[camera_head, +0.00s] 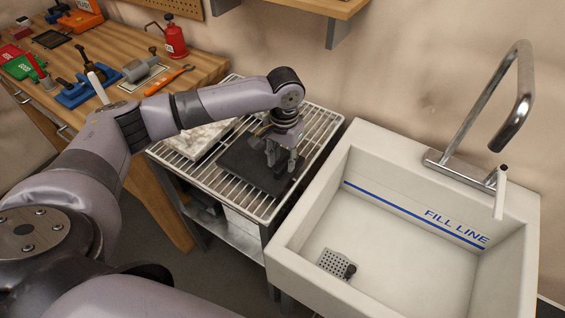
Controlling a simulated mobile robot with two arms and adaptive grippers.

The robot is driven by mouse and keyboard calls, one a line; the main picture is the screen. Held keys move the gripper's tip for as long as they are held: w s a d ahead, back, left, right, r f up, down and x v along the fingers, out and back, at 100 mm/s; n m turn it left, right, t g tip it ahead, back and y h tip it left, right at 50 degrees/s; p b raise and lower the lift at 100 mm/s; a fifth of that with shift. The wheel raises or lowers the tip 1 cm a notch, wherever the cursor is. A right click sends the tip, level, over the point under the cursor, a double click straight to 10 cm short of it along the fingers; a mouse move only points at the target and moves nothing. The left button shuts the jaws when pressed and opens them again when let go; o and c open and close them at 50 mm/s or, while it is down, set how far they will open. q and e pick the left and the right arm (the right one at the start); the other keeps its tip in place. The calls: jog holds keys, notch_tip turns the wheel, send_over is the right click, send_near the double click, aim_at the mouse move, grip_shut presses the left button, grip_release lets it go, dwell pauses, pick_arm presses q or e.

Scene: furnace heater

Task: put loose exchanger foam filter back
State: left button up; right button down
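A flat dark pad (240,163), which looks like the foam filter, lies on the wire rack (325,130) left of the sink. A pale mottled slab (197,141) lies on the rack behind and left of it. My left gripper (281,164) points down over the right part of the dark pad. Its fingers look apart, with nothing visible held between them. I cannot tell whether the fingertips touch the pad, and they hide part of it. My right gripper is not in view.
A wooden workbench (205,70) at the left holds tools, a red can (175,42) and coloured trays. A shelf (320,6) hangs above.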

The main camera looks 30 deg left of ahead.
pick_arm(q)
notch_tip(320, 180, up, 10)
jog(key=b, duration=0.1)
jog(key=shift+d+r, duration=0.15)
jog(key=shift+r, duration=0.1)
